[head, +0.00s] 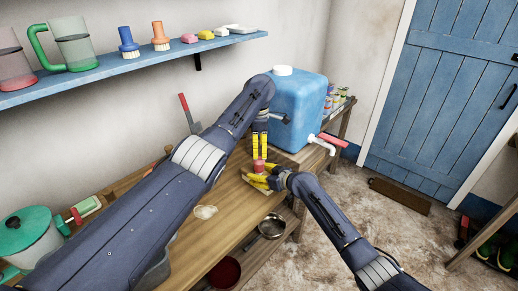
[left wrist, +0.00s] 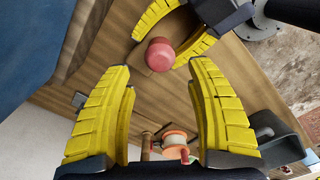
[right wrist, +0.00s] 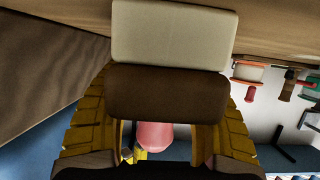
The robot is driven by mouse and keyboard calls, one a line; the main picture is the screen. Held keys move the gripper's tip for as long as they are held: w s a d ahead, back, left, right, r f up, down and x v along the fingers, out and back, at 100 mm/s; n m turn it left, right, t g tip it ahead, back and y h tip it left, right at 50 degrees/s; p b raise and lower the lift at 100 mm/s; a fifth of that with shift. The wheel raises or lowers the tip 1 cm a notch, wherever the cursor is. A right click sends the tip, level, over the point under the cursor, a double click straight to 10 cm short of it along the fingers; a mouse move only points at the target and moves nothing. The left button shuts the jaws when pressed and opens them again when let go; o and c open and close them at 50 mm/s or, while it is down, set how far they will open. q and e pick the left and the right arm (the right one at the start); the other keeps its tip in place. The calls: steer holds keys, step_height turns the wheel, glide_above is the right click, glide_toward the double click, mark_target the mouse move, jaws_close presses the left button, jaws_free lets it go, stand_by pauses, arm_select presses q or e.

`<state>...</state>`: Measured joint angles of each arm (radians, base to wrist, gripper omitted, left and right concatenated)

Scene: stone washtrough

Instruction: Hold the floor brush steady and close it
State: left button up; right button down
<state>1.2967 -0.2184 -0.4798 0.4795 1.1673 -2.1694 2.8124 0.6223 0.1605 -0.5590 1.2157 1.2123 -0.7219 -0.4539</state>
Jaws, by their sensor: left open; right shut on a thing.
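The floor brush shows in the right wrist view as a brown block (right wrist: 167,93) with a cream part (right wrist: 172,35) beyond it. A round pink-red end (left wrist: 160,55) shows in the left wrist view, and a pink part (right wrist: 155,136) in the right wrist view; I cannot tell how it joins the block. My right gripper (head: 257,181) is shut on the brush, low over the wooden bench (head: 205,240). My left gripper (head: 259,160) is open and points down just above the pink end, its fingers apart on either side. Whether they touch it is unclear.
A blue water tank (head: 300,105) with a white cap stands behind my grippers, its red-and-white tap (head: 325,142) jutting right. A green-lidded pot (head: 28,232) is at lower left. A pan (head: 271,226) sits below. A wall shelf (head: 150,60) holds jugs, brushes and soaps.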

mark_target(259, 159)
arm_select(q)
step_height(259, 159, down, 6)
steer(key=shift+r, duration=0.15)
steer(key=shift+f, duration=1.15)
